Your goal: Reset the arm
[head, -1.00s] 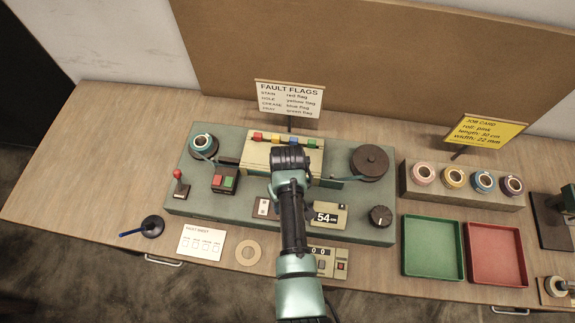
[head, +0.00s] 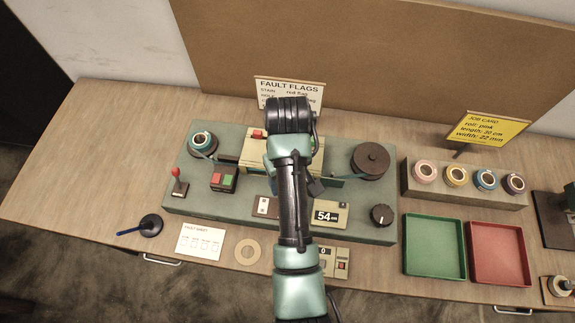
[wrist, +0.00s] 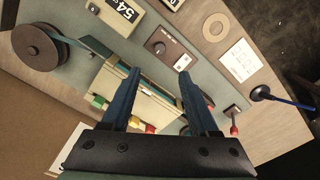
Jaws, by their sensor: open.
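My arm reaches up over the middle of the green tape-winding machine (head: 235,200) in the head view, its wrist covering part of the flag box and of the fault flags sign. In the wrist view my gripper (wrist: 155,82) is open, its two dark fingers apart with nothing held between them. Beyond the fingers lies the cream box (wrist: 150,105) with coloured flags along its edge. The fingertips are hidden in the head view.
On the machine are a teal tape roll (head: 202,140), a dark reel (head: 370,160), a red lever (head: 177,175) and a display reading 54 (head: 327,215). To the right are a green tray (head: 434,247), a red tray (head: 498,253) and a rack of tape rolls (head: 465,195).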

